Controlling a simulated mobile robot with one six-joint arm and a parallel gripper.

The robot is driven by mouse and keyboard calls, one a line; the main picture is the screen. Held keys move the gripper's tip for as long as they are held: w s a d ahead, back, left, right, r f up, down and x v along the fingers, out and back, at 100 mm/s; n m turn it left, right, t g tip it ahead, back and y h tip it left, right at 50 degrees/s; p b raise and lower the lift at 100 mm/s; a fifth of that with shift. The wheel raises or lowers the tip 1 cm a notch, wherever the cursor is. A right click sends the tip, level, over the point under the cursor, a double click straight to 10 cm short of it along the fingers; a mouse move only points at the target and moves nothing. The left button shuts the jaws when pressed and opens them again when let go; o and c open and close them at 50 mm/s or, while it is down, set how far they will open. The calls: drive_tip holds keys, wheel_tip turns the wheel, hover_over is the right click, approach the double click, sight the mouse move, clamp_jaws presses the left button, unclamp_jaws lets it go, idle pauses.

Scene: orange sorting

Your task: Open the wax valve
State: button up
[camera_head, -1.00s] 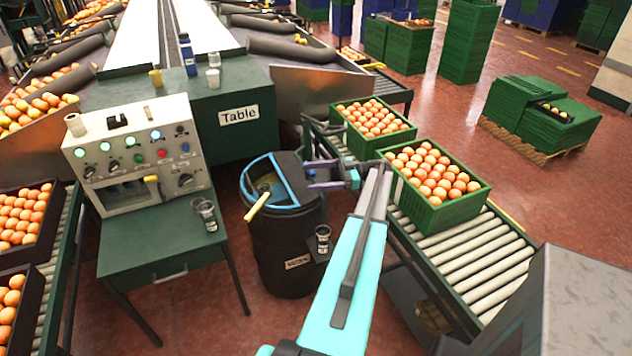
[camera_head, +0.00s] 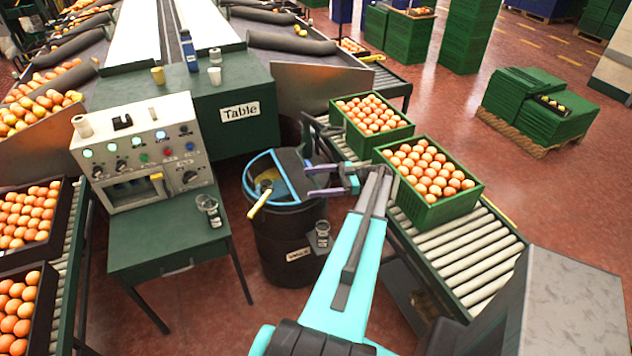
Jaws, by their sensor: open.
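A black barrel (camera_head: 285,240) with a partly legible label, perhaps "Wax", stands on the floor right of the green table. Its open top has a blue rim (camera_head: 262,163) and a dark cover part. A yellow handle (camera_head: 260,203) sticks out over the rim toward the front left. I cannot tell for sure which part is the valve. My gripper (camera_head: 308,180) is open and empty, with its purple fingers pointing left at the barrel's right edge. The fingers are apart from the yellow handle. A small jar (camera_head: 322,234) sits on a ledge at the barrel's front right.
A control panel (camera_head: 140,150) and a glass jar (camera_head: 210,211) stand on the small green table (camera_head: 170,245) at left. A roller conveyor (camera_head: 465,245) with green crates of oranges (camera_head: 455,206) runs close on the right of my arm. Red floor shows in front of the barrel.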

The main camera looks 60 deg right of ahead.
drive_tip(key=a+p, duration=0.1)
drive_tip(key=s+p, duration=0.1)
drive_tip(key=p, duration=0.1)
drive_tip(key=shift+s+a+r, duration=0.15)
drive_tip(key=shift+a, duration=0.25)
idle(0.5)
